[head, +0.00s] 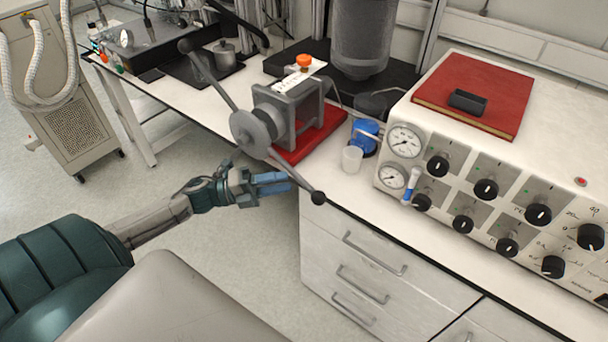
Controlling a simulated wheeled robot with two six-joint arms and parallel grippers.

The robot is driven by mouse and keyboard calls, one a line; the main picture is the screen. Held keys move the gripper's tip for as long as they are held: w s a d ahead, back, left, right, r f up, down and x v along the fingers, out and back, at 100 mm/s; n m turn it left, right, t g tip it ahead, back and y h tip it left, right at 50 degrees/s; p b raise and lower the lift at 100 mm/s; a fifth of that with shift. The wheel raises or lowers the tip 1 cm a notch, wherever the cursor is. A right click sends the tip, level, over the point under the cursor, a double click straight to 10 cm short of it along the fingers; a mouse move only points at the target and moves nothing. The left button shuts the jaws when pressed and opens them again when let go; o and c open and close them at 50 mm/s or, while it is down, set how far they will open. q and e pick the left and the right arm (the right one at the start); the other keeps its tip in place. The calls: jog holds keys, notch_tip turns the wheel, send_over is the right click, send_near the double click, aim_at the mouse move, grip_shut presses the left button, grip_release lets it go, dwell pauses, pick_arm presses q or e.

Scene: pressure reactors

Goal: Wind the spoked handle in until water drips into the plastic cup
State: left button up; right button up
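The spoked handle (250,133) is a grey hub with long spokes ending in dark knobs, on the front of a grey pump body (290,108) on a red base. One spoke points up and left; another points down and right to a knob (318,198) past the bench edge. The clear plastic cup (352,159) stands on the bench right of the pump; I cannot make out water in it. My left gripper (275,184) is just left of the lower spoke, its blue fingers slightly apart with nothing visible between them. Contact with the spoke cannot be told. My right gripper is out of view.
A control box (520,185) with gauges and black knobs fills the bench's right side, a red book (474,95) on top. A blue-capped item (365,136) stands behind the cup. A grey vessel (360,40) rises behind. Floor left of the drawers is free.

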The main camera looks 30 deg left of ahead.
aim_at(296, 179)
pick_arm(q)
jog(key=p+x, duration=0.1)
jog(key=x, duration=0.4)
jog(key=shift+w+r, duration=0.1)
jog(key=shift+r, duration=0.05)
jog(key=shift+p+x, duration=0.4)
jog(key=shift+x, duration=0.5)
jog(key=shift+c, duration=0.3)
grip_shut()
